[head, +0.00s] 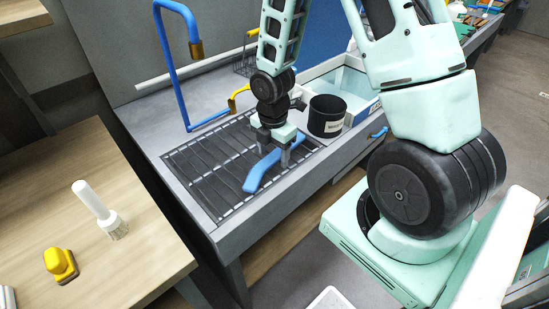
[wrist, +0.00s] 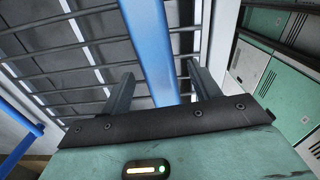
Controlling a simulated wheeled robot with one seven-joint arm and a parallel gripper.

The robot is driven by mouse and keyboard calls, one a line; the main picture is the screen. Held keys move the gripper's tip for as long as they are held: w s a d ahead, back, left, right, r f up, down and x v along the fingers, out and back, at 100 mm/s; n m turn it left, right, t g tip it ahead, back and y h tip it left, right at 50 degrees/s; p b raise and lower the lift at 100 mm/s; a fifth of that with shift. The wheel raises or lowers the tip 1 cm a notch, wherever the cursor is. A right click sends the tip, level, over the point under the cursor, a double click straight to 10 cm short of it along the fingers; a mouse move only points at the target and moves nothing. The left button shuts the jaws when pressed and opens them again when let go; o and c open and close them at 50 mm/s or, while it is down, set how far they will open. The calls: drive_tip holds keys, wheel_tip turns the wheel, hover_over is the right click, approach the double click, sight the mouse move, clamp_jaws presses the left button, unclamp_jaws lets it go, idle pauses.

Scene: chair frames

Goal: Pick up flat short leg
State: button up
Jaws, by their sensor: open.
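The flat short leg, a blue bent flat bar (head: 262,172), lies on the dark slatted grate (head: 205,180) of the grey workbench in the head view. My gripper (head: 283,148) points down over the bar's far end. In the wrist view my gripper (wrist: 160,72) is open, with one finger on each side of the blue bar (wrist: 150,50). The bar runs between the fingers, with a visible gap on the left and a smaller one on the right. The bar's far end is partly hidden by the gripper in the head view.
A black cylindrical container (head: 326,117) stands right of my gripper. A tall blue bent tube frame (head: 167,70) stands behind the grate, near a yellow curved piece (head: 238,98). A wooden table (head: 110,270) at left holds a white bottle (head: 98,208) and a yellow object (head: 60,263).

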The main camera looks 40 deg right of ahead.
drive_tip(key=shift+c, duration=0.3)
drive_tip(key=c, duration=1.1)
